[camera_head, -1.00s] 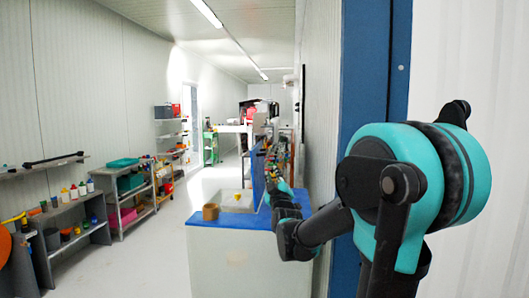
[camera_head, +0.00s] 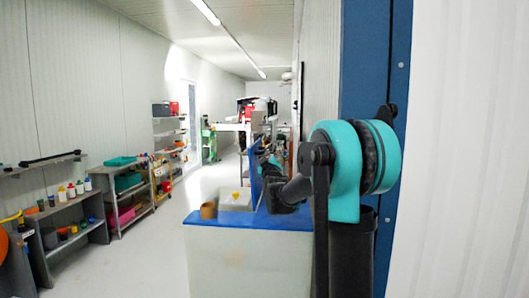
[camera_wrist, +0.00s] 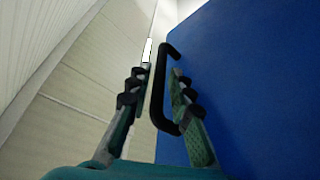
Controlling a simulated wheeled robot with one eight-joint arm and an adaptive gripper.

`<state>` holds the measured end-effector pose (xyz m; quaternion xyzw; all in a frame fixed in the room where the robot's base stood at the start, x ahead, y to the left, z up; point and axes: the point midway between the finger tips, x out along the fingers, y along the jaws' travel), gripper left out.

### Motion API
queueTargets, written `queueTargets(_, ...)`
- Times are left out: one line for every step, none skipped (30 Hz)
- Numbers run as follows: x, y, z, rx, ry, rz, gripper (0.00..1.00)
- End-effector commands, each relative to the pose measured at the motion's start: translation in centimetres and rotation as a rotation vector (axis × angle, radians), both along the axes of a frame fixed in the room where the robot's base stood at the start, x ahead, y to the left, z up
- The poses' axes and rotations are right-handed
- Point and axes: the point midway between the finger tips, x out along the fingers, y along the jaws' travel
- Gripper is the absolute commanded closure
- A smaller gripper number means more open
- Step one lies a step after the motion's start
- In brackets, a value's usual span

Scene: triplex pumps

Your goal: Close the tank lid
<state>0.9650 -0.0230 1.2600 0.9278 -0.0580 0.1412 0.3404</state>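The tank (camera_head: 250,262) is a pale box with a blue rim in the head view. Its blue lid (camera_head: 256,178) stands raised, seen nearly edge-on. In the wrist view the lid (camera_wrist: 255,80) is a broad blue panel on the right, with a black bar handle (camera_wrist: 158,90) along its left side. My gripper (camera_wrist: 162,62) has its green fingers apart, one on each side of the handle. Gaps show beside the handle, and I see no firm grip.
A brown ring-shaped object (camera_head: 208,210) and a light block (camera_head: 236,201) are on the tank's top. A blue post (camera_head: 374,80) and white wall stand close to my arm on the right. Shelves (camera_head: 75,232) line the left wall, with open floor before them.

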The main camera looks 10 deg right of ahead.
Motion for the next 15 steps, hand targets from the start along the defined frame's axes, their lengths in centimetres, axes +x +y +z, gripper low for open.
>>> queueTargets(0.7,0.0,0.2,0.000,0.000,0.000,0.80)
queueTargets(1.0,0.0,0.3,0.000,0.000,0.000,0.80)
queueTargets(1.4,0.0,0.4,0.000,0.000,0.000,0.80)
queueTargets(1.6,0.0,0.5,0.000,0.000,0.000,0.80)
queueTargets(1.8,0.0,0.6,0.000,0.000,0.000,0.80)
queueTargets(2.0,0.0,0.6,0.000,0.000,0.000,0.80)
queueTargets(2.1,0.0,0.7,0.000,0.000,0.000,0.80)
queueTargets(2.2,0.0,0.7,0.000,0.000,0.000,0.80)
queueTargets(2.3,0.0,0.7,0.000,0.000,0.000,0.80)
queueTargets(2.4,0.0,0.7,0.000,0.000,0.000,0.80)
queueTargets(2.4,-0.1,0.8,0.000,0.000,0.000,0.80)
queueTargets(2.4,-0.1,0.8,0.000,0.000,0.000,0.80)
queueTargets(2.4,0.0,0.7,0.000,0.000,0.000,0.80)
queueTargets(2.4,0.0,0.7,0.000,0.000,0.000,0.80)
queueTargets(2.4,0.0,0.7,0.000,0.000,0.000,0.80)
